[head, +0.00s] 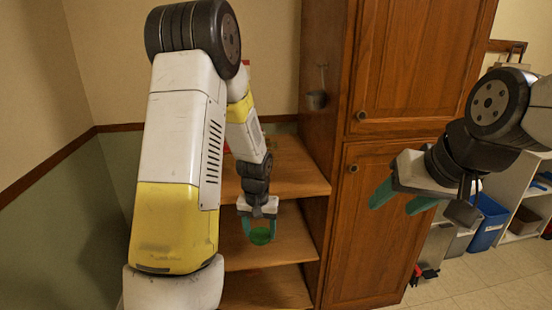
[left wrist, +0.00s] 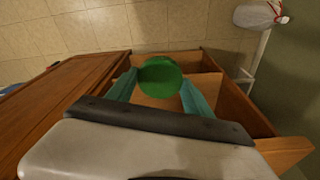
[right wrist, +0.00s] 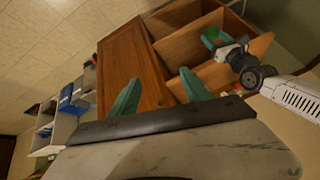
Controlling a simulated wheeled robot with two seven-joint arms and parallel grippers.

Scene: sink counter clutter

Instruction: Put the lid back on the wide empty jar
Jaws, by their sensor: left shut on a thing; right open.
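A round green lid (head: 260,236) is between the teal fingers of my left gripper (head: 261,240), which is shut on it in front of the wooden shelves. The lid also shows in the left wrist view (left wrist: 160,77), its round face toward the camera. My right gripper (head: 401,202) is open and empty, in front of the wooden cabinet door. I cannot make out the wide empty jar in any view.
An open wooden shelf unit (head: 285,188) stands beside a tall wooden cabinet (head: 375,215). A small grey cup-like thing (head: 316,100) hangs on the cabinet's side. A blue bin (head: 488,224) and white shelving (head: 522,222) stand at right.

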